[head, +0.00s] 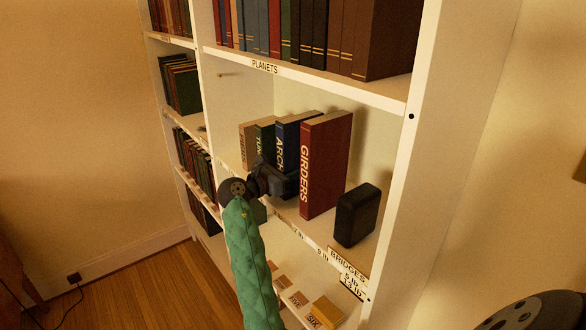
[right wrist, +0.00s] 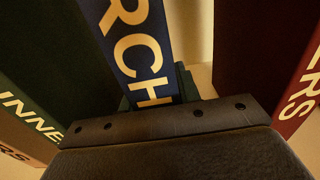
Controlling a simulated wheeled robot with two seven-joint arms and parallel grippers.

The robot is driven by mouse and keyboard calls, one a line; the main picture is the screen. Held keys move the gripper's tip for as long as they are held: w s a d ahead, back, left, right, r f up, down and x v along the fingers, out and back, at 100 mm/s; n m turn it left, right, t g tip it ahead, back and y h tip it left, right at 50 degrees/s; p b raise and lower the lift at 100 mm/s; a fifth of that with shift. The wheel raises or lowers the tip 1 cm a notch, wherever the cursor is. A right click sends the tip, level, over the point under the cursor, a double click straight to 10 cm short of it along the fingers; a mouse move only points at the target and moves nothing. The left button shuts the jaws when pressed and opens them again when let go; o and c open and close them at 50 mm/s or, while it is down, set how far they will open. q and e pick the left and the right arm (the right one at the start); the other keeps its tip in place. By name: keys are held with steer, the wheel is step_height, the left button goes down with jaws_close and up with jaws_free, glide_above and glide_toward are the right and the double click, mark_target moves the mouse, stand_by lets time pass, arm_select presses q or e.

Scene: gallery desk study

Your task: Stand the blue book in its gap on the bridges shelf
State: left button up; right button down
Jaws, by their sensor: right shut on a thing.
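The blue book (head: 281,150), its spine lettered ARCH, stands roughly upright in the row on the bridges shelf. It is between a green book (head: 259,138) on its left and the red GIRDERS book (head: 325,165) on its right. My right gripper (head: 276,183) is shut on the lower part of its spine. In the right wrist view the blue book (right wrist: 140,45) rises from the jaws, with a gap between it and the red book (right wrist: 290,90). The green book (right wrist: 50,60) is close on its left. The blue book's lower end is hidden. My left gripper is not in view.
A black block (head: 358,215) stands right of the red book, near the BRIDGES label (head: 347,265). A tan book (head: 245,140) is at the row's left end. The PLANETS shelf (head: 300,76) above is full. Small labelled blocks (head: 326,312) sit on the shelf below.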

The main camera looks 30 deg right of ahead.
steer(key=shift+a, duration=0.1)
steer(key=c, duration=1)
jaws_free()
steer(key=shift+f, duration=0.15)
